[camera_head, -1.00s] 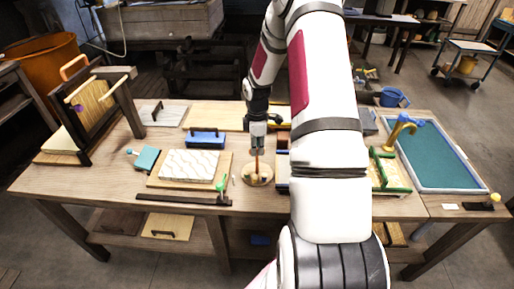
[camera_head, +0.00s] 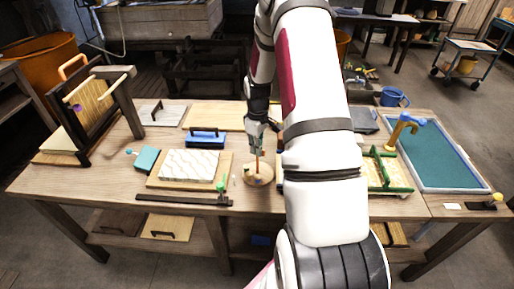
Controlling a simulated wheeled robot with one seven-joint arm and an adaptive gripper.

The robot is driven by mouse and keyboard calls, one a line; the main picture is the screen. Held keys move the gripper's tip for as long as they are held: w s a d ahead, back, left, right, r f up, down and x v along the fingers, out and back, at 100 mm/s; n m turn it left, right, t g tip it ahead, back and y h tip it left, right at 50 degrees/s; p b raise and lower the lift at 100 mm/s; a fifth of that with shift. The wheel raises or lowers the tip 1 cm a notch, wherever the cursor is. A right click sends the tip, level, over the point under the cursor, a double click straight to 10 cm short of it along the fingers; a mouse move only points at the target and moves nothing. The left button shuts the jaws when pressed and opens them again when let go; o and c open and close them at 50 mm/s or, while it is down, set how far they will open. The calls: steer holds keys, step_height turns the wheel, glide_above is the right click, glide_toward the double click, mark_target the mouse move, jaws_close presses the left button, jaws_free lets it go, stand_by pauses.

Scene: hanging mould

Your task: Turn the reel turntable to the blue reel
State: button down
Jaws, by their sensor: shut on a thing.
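The reel turntable (camera_head: 258,178) is a small round wooden disc on the table, just left of my arm. A thin orange-brown upright post (camera_head: 257,163) stands on it. My gripper (camera_head: 257,152) points down over the disc and is shut on the post. A small dark blue spot shows at the disc's edge, but it is too small to tell if it is the blue reel. My arm hides the table to the right of the disc.
A white patterned mould on a board (camera_head: 222,183) lies left of the turntable, with a blue-handled block (camera_head: 206,138) behind it. A dark bar (camera_head: 175,199) lies along the front edge. A green-framed box (camera_head: 385,170) and a teal tray (camera_head: 440,160) stand at the right.

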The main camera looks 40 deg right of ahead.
steer(key=m+b, duration=0.1)
steer(key=m, duration=0.5)
steer(key=m+b, duration=0.2)
steer(key=m, duration=0.4)
stand_by(0.7)
steer(key=c, duration=1.7)
jaws_free()
step_height(320, 180, up, 12)
steer(key=shift+r, duration=0.1)
